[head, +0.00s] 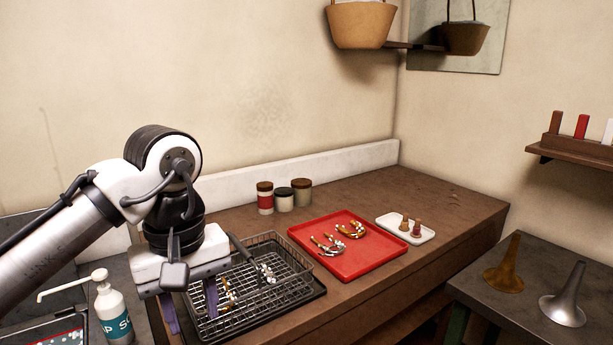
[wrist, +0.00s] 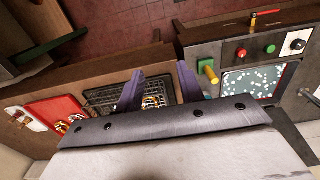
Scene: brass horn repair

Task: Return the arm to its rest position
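My arm reaches in from the left of the head view, with my gripper (head: 190,312) pointing down at the left end of the wire basket (head: 290,262). Its two purple fingers are spread apart with nothing between them. In the wrist view my gripper (wrist: 160,85) also shows open and empty, with the wire basket (wrist: 103,96) below.
A red tray (head: 352,272) holds two curved brass pieces. A white dish (head: 420,238) holds small brown items. Jars (head: 285,202) stand by the wall. A pump bottle (head: 112,318) stands near my gripper, left. Two horn bells (head: 565,302) stand on the right-hand table. The bench's far right is clear.

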